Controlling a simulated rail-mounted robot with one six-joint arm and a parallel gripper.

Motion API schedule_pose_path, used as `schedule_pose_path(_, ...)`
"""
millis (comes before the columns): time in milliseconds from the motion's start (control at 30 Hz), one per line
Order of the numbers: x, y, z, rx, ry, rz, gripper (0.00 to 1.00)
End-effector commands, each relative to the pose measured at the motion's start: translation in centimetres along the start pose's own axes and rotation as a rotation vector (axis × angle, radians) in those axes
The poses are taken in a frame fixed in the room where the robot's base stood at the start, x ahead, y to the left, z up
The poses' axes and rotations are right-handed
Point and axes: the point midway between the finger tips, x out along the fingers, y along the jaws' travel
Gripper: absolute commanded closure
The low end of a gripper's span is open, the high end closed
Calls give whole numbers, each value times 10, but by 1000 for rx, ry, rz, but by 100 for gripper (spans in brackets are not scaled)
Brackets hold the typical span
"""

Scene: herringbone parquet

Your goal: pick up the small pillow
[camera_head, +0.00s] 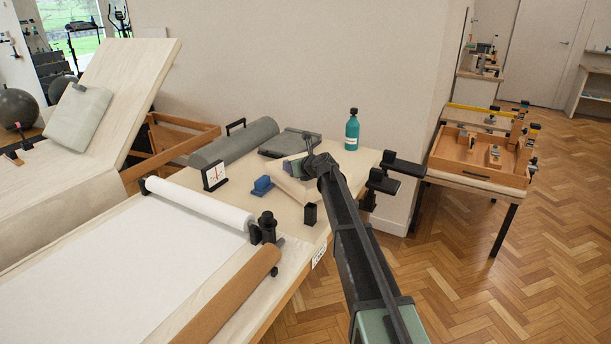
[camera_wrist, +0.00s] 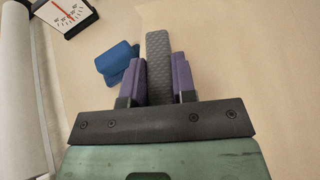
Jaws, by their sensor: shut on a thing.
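My gripper (camera_wrist: 160,62) has purple fingers and is shut on a narrow dark grey textured piece (camera_wrist: 158,48), seen end-on in the wrist view. I cannot tell from its shape whether it is a small pillow. In the head view my gripper (camera_head: 290,167) is over the far part of the beige table, and my arm hides part of it. A pale grey-green pillow (camera_head: 78,118) lies on the tilted backrest at the left, well away from my gripper.
On the table (camera_head: 283,208) are a blue block (camera_head: 262,186), a dial (camera_head: 214,176), a black cup (camera_head: 310,214), a grey roll (camera_head: 234,142) and a teal bottle (camera_head: 352,130). A white paper roll (camera_head: 200,203) lies in front. A wooden tray table (camera_head: 478,165) stands right.

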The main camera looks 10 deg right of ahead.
Motion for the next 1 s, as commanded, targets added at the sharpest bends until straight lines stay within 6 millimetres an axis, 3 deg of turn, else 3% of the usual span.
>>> schedule_pose_path(267, -3, 0, 7, 0, 0, 0, 100)
schedule_pose_path(467, -14, 2, 34, 0, 0, 0, 100)
schedule_pose_path(667, -36, 6, 87, 0, 0, 0, 100)
schedule_pose_path(900, -68, 12, 164, 0, 0, 0, 100)
schedule_pose_path(1000, -75, 13, 180, 0, 0, 0, 100)
